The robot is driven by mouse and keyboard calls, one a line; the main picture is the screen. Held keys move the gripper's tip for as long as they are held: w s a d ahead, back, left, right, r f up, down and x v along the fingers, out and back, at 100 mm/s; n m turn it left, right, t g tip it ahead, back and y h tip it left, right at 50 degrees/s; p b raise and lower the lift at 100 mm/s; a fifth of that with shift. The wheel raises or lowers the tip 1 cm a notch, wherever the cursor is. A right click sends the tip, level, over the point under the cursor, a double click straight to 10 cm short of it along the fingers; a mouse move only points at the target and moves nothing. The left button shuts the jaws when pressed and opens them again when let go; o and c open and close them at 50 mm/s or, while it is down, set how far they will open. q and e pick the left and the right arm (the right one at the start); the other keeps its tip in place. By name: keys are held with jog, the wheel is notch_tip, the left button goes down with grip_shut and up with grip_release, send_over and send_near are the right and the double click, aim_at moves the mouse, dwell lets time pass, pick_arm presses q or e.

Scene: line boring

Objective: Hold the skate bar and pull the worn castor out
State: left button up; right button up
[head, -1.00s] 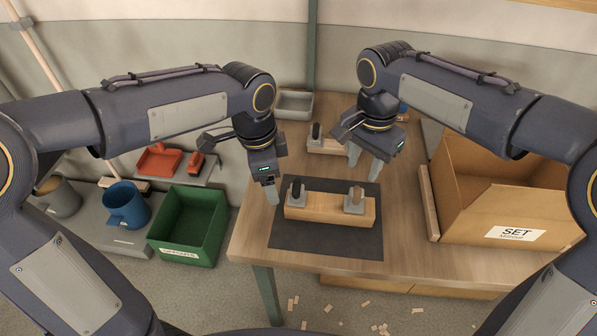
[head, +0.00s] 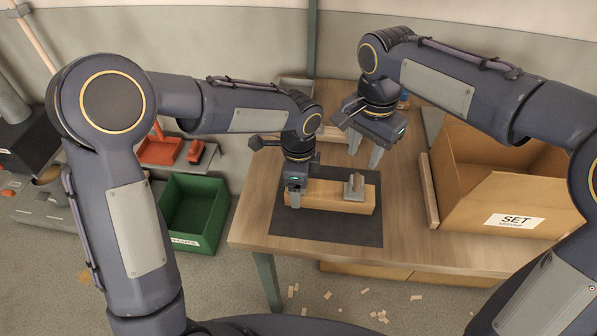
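The skate bar (head: 335,204), a pale wooden block, lies on the dark mat (head: 330,234) on the table. A grey castor fitting (head: 354,189) stands upright on its right part; its small details are unclear. My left gripper (head: 295,200) points down at the bar's left end, where it hides the dark-wheeled castor seen there earlier. I cannot tell whether its fingers are shut on anything. My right gripper (head: 365,149) hangs above and behind the bar with its fingers apart and nothing between them.
An open cardboard box (head: 515,222) marked SET stands at the table's right. A green bin (head: 193,215) is on the floor at left, near red items (head: 160,151). A grey tray (head: 297,84) lies at the back. The mat's front is clear.

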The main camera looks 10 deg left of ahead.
pick_arm(q)
jog(key=shift+f, duration=0.2)
jog(key=shift+c, duration=0.5)
jog(key=c, duration=1.2)
jog(key=o, duration=0.7)
jog(key=c, duration=0.6)
jog(key=shift+o, duration=0.2)
jog(key=shift+r, duration=0.1)
